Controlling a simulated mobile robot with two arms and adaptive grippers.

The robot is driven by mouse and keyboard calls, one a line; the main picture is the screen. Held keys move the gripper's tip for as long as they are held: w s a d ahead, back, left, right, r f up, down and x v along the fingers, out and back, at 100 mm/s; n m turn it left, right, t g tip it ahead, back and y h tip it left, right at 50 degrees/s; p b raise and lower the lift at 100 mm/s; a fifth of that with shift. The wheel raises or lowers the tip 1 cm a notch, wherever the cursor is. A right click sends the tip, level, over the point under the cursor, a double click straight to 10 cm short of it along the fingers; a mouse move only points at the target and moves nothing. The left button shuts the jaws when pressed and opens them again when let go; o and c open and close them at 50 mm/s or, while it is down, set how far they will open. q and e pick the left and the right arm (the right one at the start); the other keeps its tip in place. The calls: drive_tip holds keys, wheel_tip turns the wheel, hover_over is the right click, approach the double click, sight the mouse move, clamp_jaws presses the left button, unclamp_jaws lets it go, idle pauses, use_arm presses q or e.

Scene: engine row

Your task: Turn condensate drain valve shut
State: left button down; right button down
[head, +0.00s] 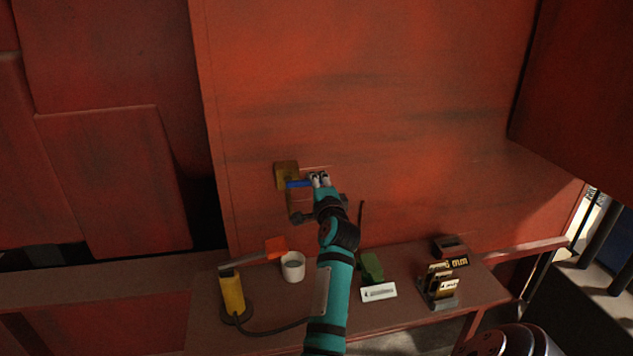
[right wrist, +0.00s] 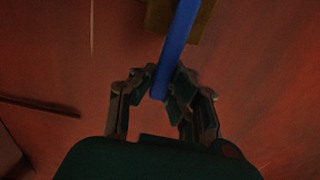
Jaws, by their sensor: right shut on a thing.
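The condensate drain valve is a brass-coloured body (head: 286,170) on the red panel, with a blue lever handle (head: 298,184) that points right, roughly level, in the head view. In the right wrist view the blue handle (right wrist: 178,45) runs down from the brass body (right wrist: 203,18) to between my fingers. My right gripper (head: 319,178) is shut on the handle's free end; it also shows in the right wrist view (right wrist: 163,90). The fingers hide part of the handle's tip. My left gripper is not in view.
Below the valve is a red bench (head: 400,318). It carries a yellow handheld device (head: 232,292) with a cable, a white cup (head: 292,267), a green object (head: 371,266), a white label (head: 378,292) and a holder with cards (head: 440,288). The panel right of the valve is clear.

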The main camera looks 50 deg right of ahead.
drive_tip(key=shift+f, duration=0.25)
drive_tip(key=c, duration=1.3)
unclamp_jaws()
drive_tip(key=shift+r, duration=5.15)
